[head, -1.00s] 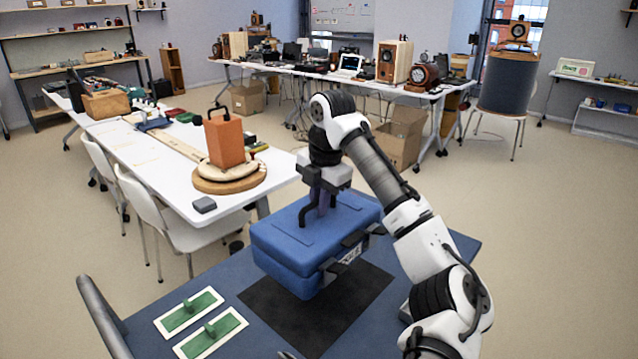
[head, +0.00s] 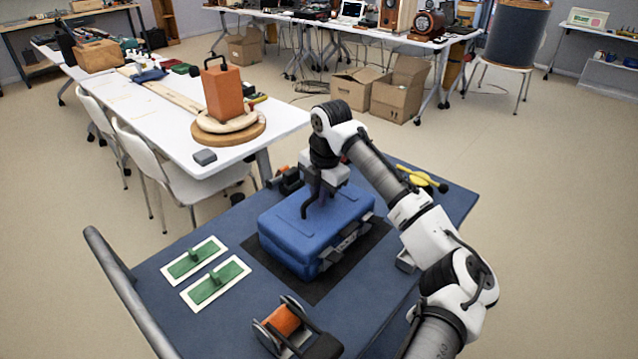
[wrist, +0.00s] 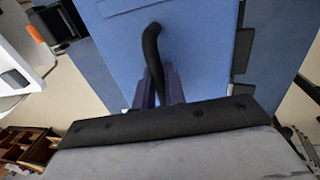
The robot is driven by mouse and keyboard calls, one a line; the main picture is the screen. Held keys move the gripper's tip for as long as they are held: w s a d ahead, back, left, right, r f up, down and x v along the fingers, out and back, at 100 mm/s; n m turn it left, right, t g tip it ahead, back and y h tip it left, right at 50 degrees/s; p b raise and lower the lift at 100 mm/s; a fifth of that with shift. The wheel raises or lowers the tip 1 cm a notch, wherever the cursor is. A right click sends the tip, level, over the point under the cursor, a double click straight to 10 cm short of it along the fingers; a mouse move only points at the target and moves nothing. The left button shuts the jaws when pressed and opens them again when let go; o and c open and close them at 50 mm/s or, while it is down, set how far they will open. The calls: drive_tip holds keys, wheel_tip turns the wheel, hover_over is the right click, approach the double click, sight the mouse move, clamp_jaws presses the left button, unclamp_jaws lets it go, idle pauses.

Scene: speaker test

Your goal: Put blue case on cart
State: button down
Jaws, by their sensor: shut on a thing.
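The blue case (head: 308,235) lies flat over a black mat (head: 345,275) on the blue top of the cart (head: 225,325). It is on the mat or very slightly above it; I cannot tell which. My gripper (head: 318,198) comes down from above and is shut on the case's black handle (wrist: 152,58). In the wrist view, the purple fingers of my gripper (wrist: 156,88) are at the handle over the blue lid (wrist: 200,45). The latches face right. The case hides part of the mat.
Two green-and-white floats (head: 205,272) lie left of the case. An orange reel (head: 285,322) is at the cart's front, and yellow-handled pliers (head: 423,179) lie at the back right. A white table (head: 170,140) with an orange weight (head: 224,95) stands behind left.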

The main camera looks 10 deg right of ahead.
drive_tip(key=shift+r, duration=0.1)
drive_tip(key=c, duration=1.9)
unclamp_jaws()
drive_tip(key=shift+f, duration=0.2)
drive_tip(key=o, duration=0.4)
drive_tip(key=shift+o, duration=0.2)
drive_tip(key=shift+r, duration=0.1)
wheel_tip(320, 180, up, 12)
drive_tip(key=s+d+b, duration=0.1)
drive_tip(key=shift+s, duration=0.25)
